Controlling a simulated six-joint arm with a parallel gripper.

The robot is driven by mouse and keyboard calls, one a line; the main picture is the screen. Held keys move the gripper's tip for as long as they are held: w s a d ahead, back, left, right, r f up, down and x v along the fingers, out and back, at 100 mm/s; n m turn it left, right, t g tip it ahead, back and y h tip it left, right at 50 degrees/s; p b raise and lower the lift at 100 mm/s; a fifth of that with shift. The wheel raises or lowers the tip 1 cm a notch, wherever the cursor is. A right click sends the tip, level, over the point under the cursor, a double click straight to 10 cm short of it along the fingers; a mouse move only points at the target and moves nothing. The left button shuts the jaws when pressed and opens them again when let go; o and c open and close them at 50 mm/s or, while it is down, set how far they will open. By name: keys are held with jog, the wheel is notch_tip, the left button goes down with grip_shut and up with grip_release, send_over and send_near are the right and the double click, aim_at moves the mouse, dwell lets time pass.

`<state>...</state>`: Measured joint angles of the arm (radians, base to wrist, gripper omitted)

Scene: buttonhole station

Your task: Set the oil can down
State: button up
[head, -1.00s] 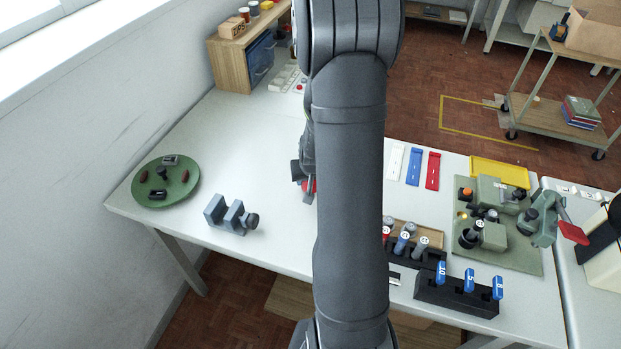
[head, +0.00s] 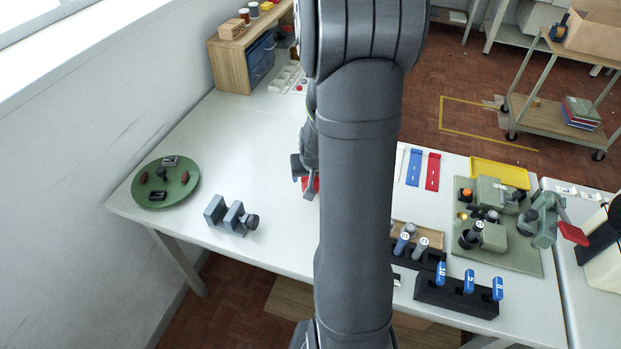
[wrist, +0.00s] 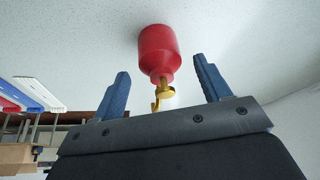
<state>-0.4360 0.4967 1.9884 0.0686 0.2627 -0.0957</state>
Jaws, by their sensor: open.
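The oil can (wrist: 158,48) is red with a yellow spout (wrist: 162,95). In the wrist view it stands on the pale table, its base against the surface and its spout toward my gripper. My gripper (wrist: 161,64) is open, with one blue-grey finger on each side of the can and a gap to both. The spout lies between the fingers and the body reaches past the fingertips. In the head view only a red bit of the can (head: 312,184) shows by my gripper (head: 302,179); my arm hides the rest.
A green round tray (head: 183,190) with small parts and a grey clamp block (head: 230,216) are on the table's left. Blue-handled tools in a black rack (head: 455,298) and a green machine (head: 492,230) stand on the right. The table (head: 255,150) left of my gripper is clear.

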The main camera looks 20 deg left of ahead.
jog(key=shift+o, duration=0.4)
jog(key=v, duration=0.7)
jog(key=shift+s+r, duration=0.15)
jog(key=shift+r, duration=0.2)
jog(key=w+a+r+m+g+h, duration=0.2)
jog(key=w+r+m+g, duration=0.3)
jog(key=m, duration=0.9)
jog(key=shift+t, duration=0.5)
jog(key=f, duration=1)
jog(key=s+f, duration=0.1)
jog(key=f, duration=0.4)
jog(key=shift+f, duration=0.4)
jog(key=shift+w, duration=0.1)
jog(key=c, duration=1.4)
jog(key=shift+r, duration=0.1)
